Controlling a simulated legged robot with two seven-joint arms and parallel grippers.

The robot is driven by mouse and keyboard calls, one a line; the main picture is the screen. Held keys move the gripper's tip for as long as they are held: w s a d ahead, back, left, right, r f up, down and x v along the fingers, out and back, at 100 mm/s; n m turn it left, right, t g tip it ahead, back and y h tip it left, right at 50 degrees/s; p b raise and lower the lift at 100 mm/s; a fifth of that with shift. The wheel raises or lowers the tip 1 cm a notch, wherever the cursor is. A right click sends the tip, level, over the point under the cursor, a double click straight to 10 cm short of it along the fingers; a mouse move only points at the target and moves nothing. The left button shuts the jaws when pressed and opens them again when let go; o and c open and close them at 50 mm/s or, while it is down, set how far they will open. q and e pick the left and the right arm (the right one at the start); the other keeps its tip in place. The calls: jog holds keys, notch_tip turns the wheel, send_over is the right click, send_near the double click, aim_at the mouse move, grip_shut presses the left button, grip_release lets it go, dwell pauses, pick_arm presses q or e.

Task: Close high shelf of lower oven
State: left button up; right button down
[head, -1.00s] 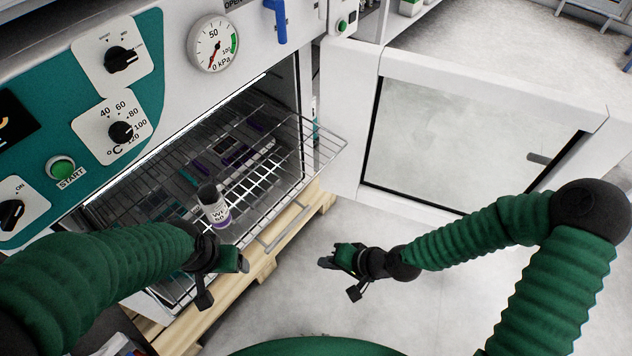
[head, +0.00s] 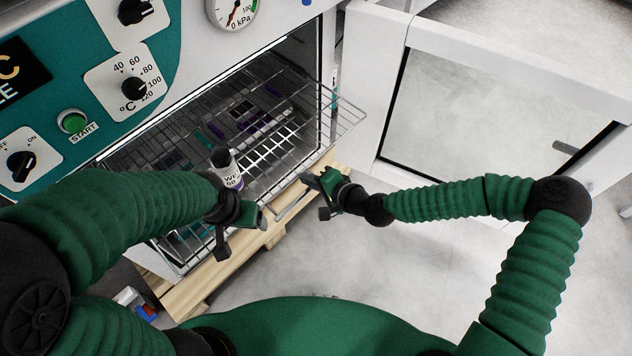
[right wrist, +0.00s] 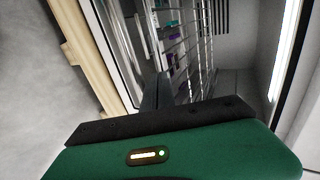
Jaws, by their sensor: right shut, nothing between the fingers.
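The high wire shelf (head: 346,116) is slid part way out of the lower oven (head: 230,80), its front over the pallet. A small bottle with a dark cap and white label (head: 228,170) stands on it. My right gripper (head: 308,180) is shut and empty, close to the shelf's front edge; I cannot tell whether it touches. In the right wrist view its fingers (right wrist: 156,92) point toward the wire racks. My left gripper (head: 262,220) is at the shelf's front left, just in front of the bottle; its jaws are unclear, and its arm hides the shelf's left part.
The oven door (head: 480,110) stands wide open to the right. A wooden pallet (head: 215,275) lies under the oven. Dark and purple items (head: 250,122) lie inside, below the wires.

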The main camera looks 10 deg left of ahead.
jog(key=shift+a, duration=0.3)
